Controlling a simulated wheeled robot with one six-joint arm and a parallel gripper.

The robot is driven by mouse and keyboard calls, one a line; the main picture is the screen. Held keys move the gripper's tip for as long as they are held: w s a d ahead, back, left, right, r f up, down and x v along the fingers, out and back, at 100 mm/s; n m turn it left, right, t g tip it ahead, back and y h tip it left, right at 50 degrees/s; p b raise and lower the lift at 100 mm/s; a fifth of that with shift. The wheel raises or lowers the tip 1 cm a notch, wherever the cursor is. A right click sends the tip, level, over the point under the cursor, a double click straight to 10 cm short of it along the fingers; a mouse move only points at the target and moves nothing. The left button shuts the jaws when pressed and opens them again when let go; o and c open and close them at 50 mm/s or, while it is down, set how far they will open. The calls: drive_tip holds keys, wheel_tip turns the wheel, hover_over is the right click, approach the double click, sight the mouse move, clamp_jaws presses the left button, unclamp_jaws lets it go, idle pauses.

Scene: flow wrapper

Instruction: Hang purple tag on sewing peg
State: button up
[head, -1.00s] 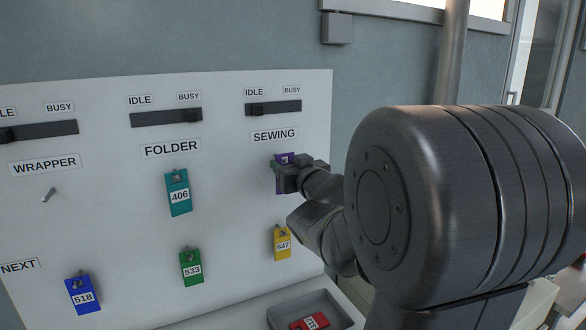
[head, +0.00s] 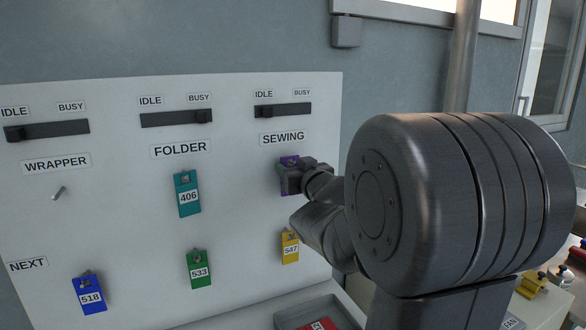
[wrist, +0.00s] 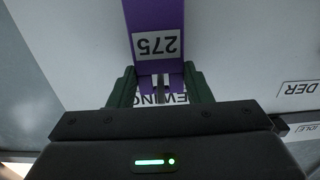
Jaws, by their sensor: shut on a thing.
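The purple tag (head: 289,161) is at the board just below the SEWING label (head: 283,138), mostly hidden behind my gripper (head: 290,178) in the head view. In the wrist view the purple tag (wrist: 157,18) shows its number 275 upside down, and my gripper (wrist: 160,88) is shut on its near end. A thin grey pin shows between the fingers at the tag's slotted end. The sewing peg is hidden in the head view, and I cannot tell whether the tag hangs on it.
A teal tag 406 (head: 187,194) hangs under FOLDER. Blue 518 (head: 89,296), green 533 (head: 199,271) and yellow 547 (head: 290,249) tags hang lower. The WRAPPER peg (head: 59,193) is bare. A grey tray (head: 290,322) with a red tag lies below the board.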

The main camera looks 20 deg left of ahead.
drive_tip(key=o, duration=1)
drive_tip(key=shift+o, duration=0.2)
drive_tip(key=shift+d, duration=0.1)
drive_tip(key=v, duration=1.3)
drive_tip(key=shift+s+d+b, duration=0.15)
drive_tip(key=shift+s+b, duration=0.15)
drive_tip(key=shift+b, duration=0.05)
drive_tip(key=shift+w, duration=0.1)
drive_tip(key=x, duration=1.3)
drive_tip(key=shift+w+a+p, duration=0.25)
drive_tip(key=shift+a+p, duration=0.05)
drive_tip(key=shift+p, duration=0.05)
drive_tip(key=shift+s+d+r, duration=0.2)
